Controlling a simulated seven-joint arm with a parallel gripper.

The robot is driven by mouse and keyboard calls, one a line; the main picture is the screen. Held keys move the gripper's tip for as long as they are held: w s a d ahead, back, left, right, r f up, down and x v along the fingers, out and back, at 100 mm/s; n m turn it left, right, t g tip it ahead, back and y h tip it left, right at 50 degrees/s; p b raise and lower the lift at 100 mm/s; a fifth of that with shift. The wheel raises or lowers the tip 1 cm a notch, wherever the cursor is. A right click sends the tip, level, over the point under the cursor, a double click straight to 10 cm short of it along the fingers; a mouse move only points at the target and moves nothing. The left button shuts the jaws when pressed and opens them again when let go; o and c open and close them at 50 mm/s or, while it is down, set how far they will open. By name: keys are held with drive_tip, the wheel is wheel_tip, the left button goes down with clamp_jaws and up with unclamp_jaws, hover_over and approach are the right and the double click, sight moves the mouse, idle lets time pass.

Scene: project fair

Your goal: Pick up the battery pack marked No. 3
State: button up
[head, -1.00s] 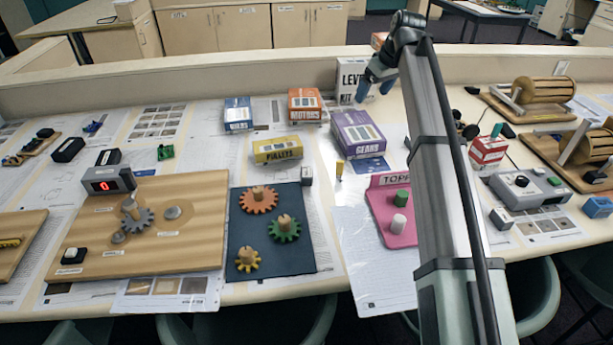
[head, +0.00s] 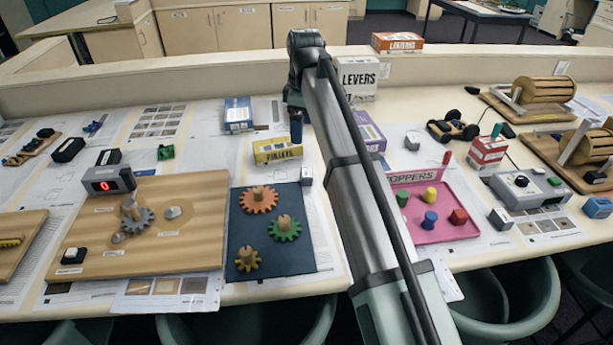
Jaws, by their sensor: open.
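I cannot read a No. 3 mark on anything in the head view, so I cannot tell which thing is the battery pack. A plain black block (head: 68,149) lies at the left, and another dark block (head: 108,157) stands behind the red-digit counter. My gripper (head: 296,124) points down over the back middle of the table, just behind the yellow pulleys box (head: 277,151). It is open, with one dark blue finger showing and the rest hidden by my arm. I see nothing in it. My arm hides the orange motors box and part of the purple gears box (head: 370,132).
A blue box (head: 238,116) stands left of my gripper. A white levers box (head: 357,77) stands at the back wall. A dark mat (head: 300,262) with gears, a wooden gear board (head: 190,250) and a pink stoppers tray (head: 463,227) lie in front. Wooden machines stand right.

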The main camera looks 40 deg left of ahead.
drive_tip(key=d+n, duration=0.1)
drive_tip(key=n, duration=0.2)
hover_over(306, 172)
drive_tip(key=shift+h, duration=0.4)
wheel_tip(306, 172, down, 8)
drive_tip(key=shift+s+f, duration=0.15)
drive_tip(key=shift+w+f, duration=0.15)
drive_tip(key=shift+f, duration=1.25)
drive_tip(key=shift+w+f, duration=0.1)
drive_tip(key=shift+f, duration=1.3)
drive_tip(key=shift+c, duration=0.4)
drive_tip(key=c, duration=1.1)
